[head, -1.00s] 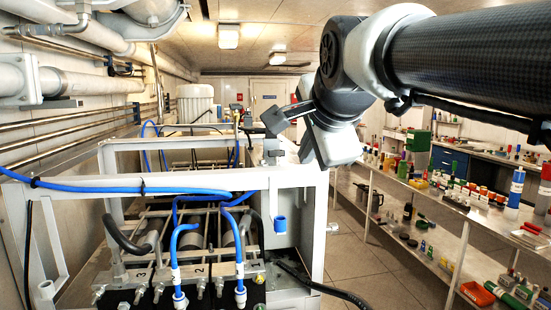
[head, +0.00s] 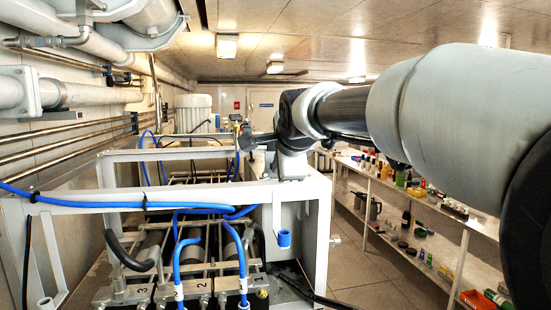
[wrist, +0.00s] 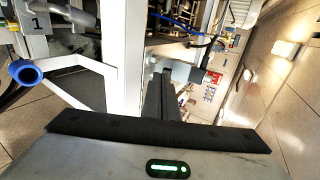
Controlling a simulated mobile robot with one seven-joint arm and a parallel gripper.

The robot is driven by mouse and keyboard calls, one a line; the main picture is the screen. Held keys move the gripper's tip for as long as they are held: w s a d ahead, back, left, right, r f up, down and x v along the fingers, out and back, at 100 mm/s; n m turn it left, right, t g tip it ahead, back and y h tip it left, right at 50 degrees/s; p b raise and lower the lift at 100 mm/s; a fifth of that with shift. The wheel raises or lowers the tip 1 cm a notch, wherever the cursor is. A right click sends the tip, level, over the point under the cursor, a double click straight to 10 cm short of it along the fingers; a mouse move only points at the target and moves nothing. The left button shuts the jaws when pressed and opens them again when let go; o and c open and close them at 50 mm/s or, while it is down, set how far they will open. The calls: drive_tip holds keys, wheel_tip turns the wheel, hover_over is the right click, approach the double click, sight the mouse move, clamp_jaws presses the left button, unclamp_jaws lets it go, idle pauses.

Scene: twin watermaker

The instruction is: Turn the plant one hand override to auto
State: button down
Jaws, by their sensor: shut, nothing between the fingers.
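My gripper (head: 246,141) is small in the head view, past the near end of the white plant frame and above its right side. In the wrist view its dark fingers (wrist: 160,98) are together, reaching up beside a white frame post, with nothing held. I cannot pick out the plant one hand override for certain in either view. Beyond the fingers in the wrist view is a small grey part with a dark and red end (wrist: 211,77), too small to identify. My arm hides part of the plant's right side in the head view.
The white plant frame (head: 200,196) carries blue hoses (head: 242,255) and numbered cylinders. Pipes (head: 70,130) line the left wall. A long shelf (head: 432,202) with bottles and tools stands at right. An open tiled aisle (head: 372,276) lies between frame and shelf.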

drive_tip(key=shift+w+a, duration=0.15)
drive_tip(key=shift+w, duration=0.7)
